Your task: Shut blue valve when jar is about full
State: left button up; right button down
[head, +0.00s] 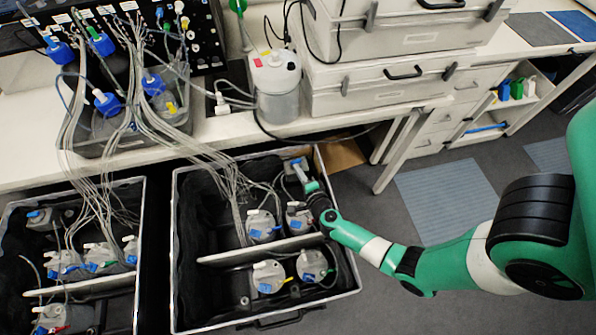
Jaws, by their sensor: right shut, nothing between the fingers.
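Several small jars with white lids and blue fittings stand in the right black crate (178,250); I cannot tell which is the task's jar or its fill level. One jar (262,226) is left of my right gripper, another (298,218) just below it. A blue part (296,162), perhaps the blue valve, shows at the crate's back right corner. My right gripper (301,174) is shut and empty beside this blue part; I cannot tell whether they touch. The gripper partly hides what lies beneath it. My left gripper is not in view.
Another crate with jars (95,258) stands at left. Bundled thin tubes run from the bench tray (120,140) into both crates. A larger clear container (277,90) stands on the bench beside stacked white cases (390,85). Grey floor (390,290) is open at right.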

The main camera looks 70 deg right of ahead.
pick_arm(q)
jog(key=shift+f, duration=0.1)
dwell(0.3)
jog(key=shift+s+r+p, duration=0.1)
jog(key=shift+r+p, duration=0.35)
jog(key=shift+p, duration=0.05)
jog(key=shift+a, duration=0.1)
